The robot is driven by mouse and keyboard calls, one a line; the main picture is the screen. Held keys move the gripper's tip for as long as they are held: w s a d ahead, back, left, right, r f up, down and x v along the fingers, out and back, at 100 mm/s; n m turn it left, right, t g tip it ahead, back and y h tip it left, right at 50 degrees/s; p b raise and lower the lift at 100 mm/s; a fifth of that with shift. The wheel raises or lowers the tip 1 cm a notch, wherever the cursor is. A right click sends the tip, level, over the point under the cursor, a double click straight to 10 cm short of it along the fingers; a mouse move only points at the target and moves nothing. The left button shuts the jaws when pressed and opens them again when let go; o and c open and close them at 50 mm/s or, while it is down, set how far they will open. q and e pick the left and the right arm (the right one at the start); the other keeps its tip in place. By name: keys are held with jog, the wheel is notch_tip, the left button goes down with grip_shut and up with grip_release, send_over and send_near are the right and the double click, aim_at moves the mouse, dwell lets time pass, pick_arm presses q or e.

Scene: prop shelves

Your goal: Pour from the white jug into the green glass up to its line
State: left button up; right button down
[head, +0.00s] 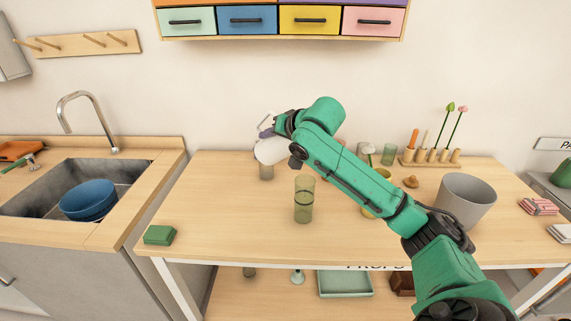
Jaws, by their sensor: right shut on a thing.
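The white jug (269,150) is held above the table, left of and behind the green glass, and looks tilted. My right gripper (272,130) is shut on it, its fingers partly hidden by my wrist and the jug. The green glass (304,203) stands upright and apart from the jug near the middle of the table. A darker band crosses it around mid-height, and its lower part looks darker; I cannot tell the liquid level exactly. No stream shows between jug and glass. My left gripper is out of view.
A small glass (266,173) stands below the jug. A grey bin (466,198), a greenish glass (389,154) and a peg rack (430,160) stand to the right. A green block (160,235) lies front left.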

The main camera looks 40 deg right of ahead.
dwell(0.5)
jog(key=shift+r+b, duration=0.1)
jog(key=shift+b, duration=0.35)
jog(key=shift+t, duration=0.3)
dwell(0.7)
jog(key=shift+b, duration=0.45)
dwell(0.9)
jog(key=shift+s+t+b, duration=0.1)
jog(key=shift+t+b, duration=0.2)
jog(key=shift+b, duration=0.05)
jog(key=shift+y, duration=0.3)
